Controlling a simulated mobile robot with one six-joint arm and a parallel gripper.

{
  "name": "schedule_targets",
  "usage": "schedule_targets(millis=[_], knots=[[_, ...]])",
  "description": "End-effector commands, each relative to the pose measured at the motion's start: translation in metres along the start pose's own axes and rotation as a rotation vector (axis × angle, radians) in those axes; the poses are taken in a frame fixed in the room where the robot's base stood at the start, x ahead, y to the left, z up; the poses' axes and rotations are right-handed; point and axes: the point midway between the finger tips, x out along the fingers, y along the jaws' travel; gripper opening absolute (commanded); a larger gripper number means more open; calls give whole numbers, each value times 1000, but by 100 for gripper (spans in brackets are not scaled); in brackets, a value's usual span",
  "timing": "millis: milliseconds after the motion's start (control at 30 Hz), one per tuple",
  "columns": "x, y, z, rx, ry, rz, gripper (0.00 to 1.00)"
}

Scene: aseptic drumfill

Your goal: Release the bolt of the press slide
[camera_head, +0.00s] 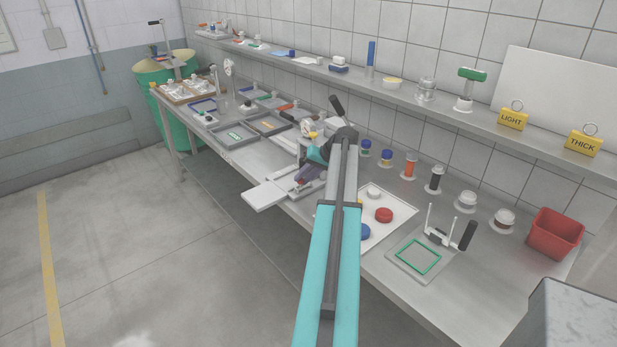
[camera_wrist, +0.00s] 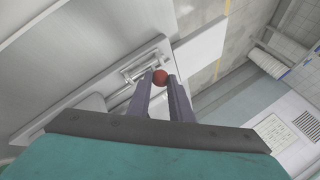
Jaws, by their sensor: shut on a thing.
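The press slide is a pale flat plate (camera_head: 265,193) that juts out past the front edge of the bench. It also shows in the wrist view (camera_wrist: 203,50). The bolt is a thin metal rod (camera_wrist: 141,69) on the slide's rail, with a round red knob (camera_wrist: 160,76) at its end. My gripper (camera_head: 300,181) is low over the slide, beside the press. In the wrist view its two dark fingers (camera_wrist: 160,82) are shut on the red knob. My arm hides part of the press in the head view.
A white tray with a red lid (camera_head: 384,215) is right of my arm. A small frame with a green border (camera_head: 418,257) and a red bin (camera_head: 556,233) are farther right. Several jars line the bench back under a shelf. The floor in front is clear.

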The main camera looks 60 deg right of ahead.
Motion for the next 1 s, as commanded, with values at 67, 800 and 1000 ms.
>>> schedule_targets(millis=[67,800,1000], knots=[[1,-3,4,0,-1,-1,0],[1,-4,3,0,-1,-1,38],[-6,-3,3,0,1,0,38]])
